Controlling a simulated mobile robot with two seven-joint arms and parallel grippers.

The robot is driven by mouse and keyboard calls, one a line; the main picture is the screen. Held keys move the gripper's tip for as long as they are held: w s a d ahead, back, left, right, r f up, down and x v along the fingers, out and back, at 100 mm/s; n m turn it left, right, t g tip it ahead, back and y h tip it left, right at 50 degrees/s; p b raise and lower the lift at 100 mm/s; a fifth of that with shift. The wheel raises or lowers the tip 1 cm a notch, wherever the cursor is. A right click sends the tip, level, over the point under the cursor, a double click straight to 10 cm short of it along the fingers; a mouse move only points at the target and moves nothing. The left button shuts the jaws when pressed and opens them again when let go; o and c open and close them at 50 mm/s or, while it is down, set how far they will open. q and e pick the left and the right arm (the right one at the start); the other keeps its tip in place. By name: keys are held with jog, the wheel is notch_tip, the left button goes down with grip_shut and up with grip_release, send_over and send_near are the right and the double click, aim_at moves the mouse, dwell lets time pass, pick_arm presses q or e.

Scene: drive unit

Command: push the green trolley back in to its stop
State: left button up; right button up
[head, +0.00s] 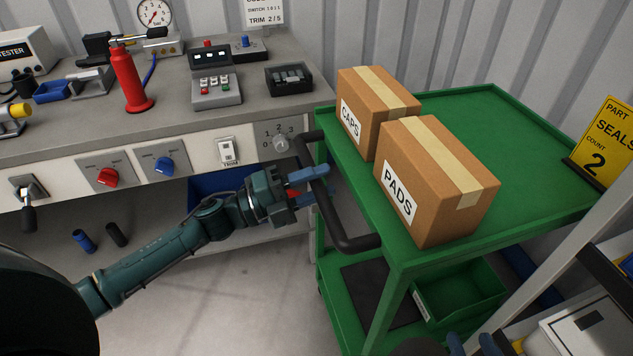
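The green trolley (520,125) stands right of the workbench, with a black bar handle (336,221) on its left end. Two brown cartons, marked CAPS (372,105) and PADS (432,180), sit on its top shelf. My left gripper (318,187) is at the handle, its blue fingers spread apart across the bar; I cannot tell whether they touch it. My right gripper (473,345) shows only its blue fingertips at the bottom edge, apart, in front of the lower part of the trolley. The trolley's stop cannot be made out.
The grey workbench (180,115) with a red bottle (128,80) and switch boxes stands at the left. A yellow SEALS sign (607,143) and a grey post (565,265) are close on the trolley's right. The corrugated wall is behind.

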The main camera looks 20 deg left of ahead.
pick_arm(q)
grip_shut()
dwell(0.3)
jog(key=shift+d, duration=0.1)
